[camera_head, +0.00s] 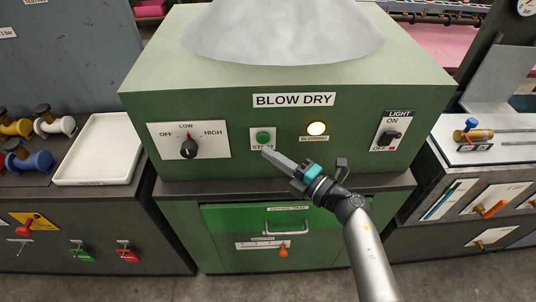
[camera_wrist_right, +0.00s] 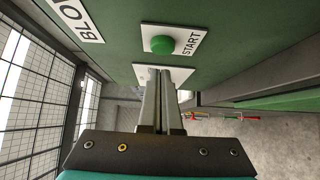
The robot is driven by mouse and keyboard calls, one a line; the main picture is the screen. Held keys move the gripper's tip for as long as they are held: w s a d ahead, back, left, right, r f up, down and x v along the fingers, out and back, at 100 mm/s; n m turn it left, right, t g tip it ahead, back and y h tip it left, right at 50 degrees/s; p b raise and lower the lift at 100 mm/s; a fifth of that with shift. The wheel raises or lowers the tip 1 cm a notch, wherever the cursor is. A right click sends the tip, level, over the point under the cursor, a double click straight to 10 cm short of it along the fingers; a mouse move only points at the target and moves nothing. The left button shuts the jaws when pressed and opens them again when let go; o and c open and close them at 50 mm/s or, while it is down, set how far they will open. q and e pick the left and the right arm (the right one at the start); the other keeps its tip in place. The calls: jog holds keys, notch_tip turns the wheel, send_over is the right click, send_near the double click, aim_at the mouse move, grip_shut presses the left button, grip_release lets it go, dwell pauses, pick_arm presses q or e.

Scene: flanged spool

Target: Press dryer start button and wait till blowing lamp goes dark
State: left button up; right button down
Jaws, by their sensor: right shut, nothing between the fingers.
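The green start button (camera_head: 263,136) sits on a white plate marked START on the front of the green dryer (camera_head: 240,100). It also shows in the right wrist view (camera_wrist_right: 162,45). The blowing lamp (camera_head: 316,128), to the right of the button, glows pale yellow-white. My right gripper (camera_head: 267,154) is shut and empty, with its tips just below the button in the head view. In the right wrist view the closed fingers (camera_wrist_right: 160,75) point toward the panel, apart from the button in the picture; the exact gap is unclear. My left gripper is not in view.
A heat dial (camera_head: 188,148) is left of the button, and a light switch (camera_head: 390,137) is at the right. Below are a green drawer with a handle (camera_head: 286,232) and an orange lever (camera_head: 283,251). A white tray (camera_head: 70,178) and spools (camera_head: 30,160) lie left.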

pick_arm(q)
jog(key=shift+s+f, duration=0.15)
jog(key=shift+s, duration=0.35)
pick_arm(e)
jog(key=v, duration=1)
jog(key=shift+s, duration=0.15)
jog(key=shift+a, duration=0.1)
